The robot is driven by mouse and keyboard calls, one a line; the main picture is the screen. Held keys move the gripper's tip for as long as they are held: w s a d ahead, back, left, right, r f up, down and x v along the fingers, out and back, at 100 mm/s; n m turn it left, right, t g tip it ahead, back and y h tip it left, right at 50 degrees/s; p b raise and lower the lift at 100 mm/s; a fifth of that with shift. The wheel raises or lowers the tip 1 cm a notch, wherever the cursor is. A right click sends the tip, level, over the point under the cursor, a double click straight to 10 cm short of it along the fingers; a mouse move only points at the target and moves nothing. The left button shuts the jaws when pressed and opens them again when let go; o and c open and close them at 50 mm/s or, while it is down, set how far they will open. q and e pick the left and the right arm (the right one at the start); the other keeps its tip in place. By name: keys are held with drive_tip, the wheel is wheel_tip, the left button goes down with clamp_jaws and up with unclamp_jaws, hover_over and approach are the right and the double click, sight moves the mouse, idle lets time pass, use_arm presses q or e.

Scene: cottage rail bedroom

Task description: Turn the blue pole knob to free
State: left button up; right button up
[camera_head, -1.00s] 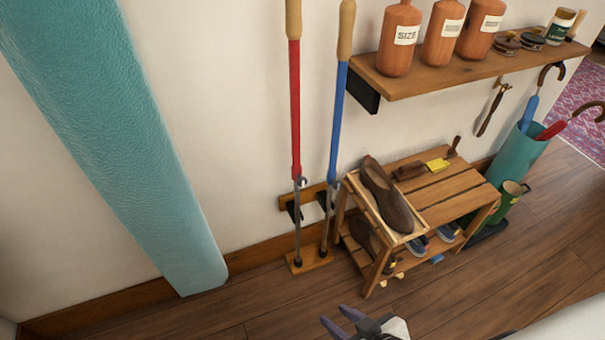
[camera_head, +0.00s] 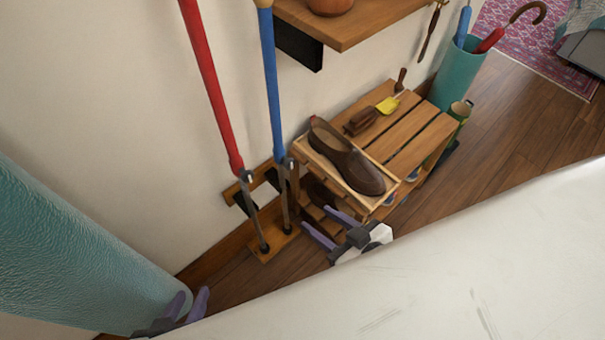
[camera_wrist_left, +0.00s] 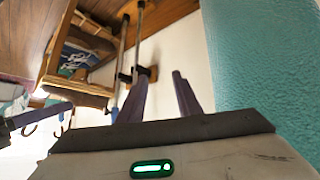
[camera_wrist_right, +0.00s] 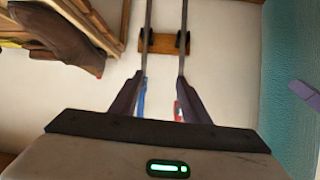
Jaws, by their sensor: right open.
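The blue pole (camera_head: 272,95) stands against the wall, with a blue upper tube and a thin grey lower shaft. Its small grey knob (camera_head: 289,162) is at the lower end of the blue tube; its setting is too small to tell. My right gripper (camera_head: 317,220) is open and empty, low and to the right of the blue pole's lower shaft, in front of the shoe bench. In the right wrist view the blue tube (camera_wrist_right: 142,98) shows beyond the open fingers. My left gripper (camera_head: 190,292) is open and empty at the lower left, apart from the poles.
A red pole (camera_head: 208,85) stands left of the blue one; both feet rest on a wooden base (camera_head: 276,246). The slatted bench (camera_head: 408,141) holds a brown shoe (camera_head: 345,160). A wall shelf (camera_head: 350,25) juts out above. A teal column (camera_head: 70,255) is at left.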

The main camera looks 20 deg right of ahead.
sight(291, 165)
drive_tip(key=w+t+b, duration=0.1)
drive_tip(key=w+b, duration=0.2)
drive_tip(key=w, duration=0.2)
drive_tip(key=w+f+t+y+b, duration=0.1)
drive_tip(key=w+t+b, duration=0.1)
drive_tip(key=w+b, duration=0.2)
drive_tip(key=w+n+t+y+b, duration=0.1)
drive_tip(key=w+t+b, duration=0.1)
drive_tip(key=w+b, duration=0.2)
drive_tip(key=shift+w+d+f, duration=0.1)
drive_tip(key=shift+w+f, duration=0.05)
drive_tip(key=shift+w, duration=1.35)
use_arm(q)
drive_tip(key=d+f+g+h, duration=0.1)
drive_tip(key=d+f, duration=0.2)
drive_tip(key=f, duration=0.5)
drive_tip(key=shift+w+f+m, duration=0.3)
drive_tip(key=shift+w, duration=0.15)
drive_tip(key=shift+r, duration=0.1)
use_arm(e)
drive_tip(key=c, duration=1)
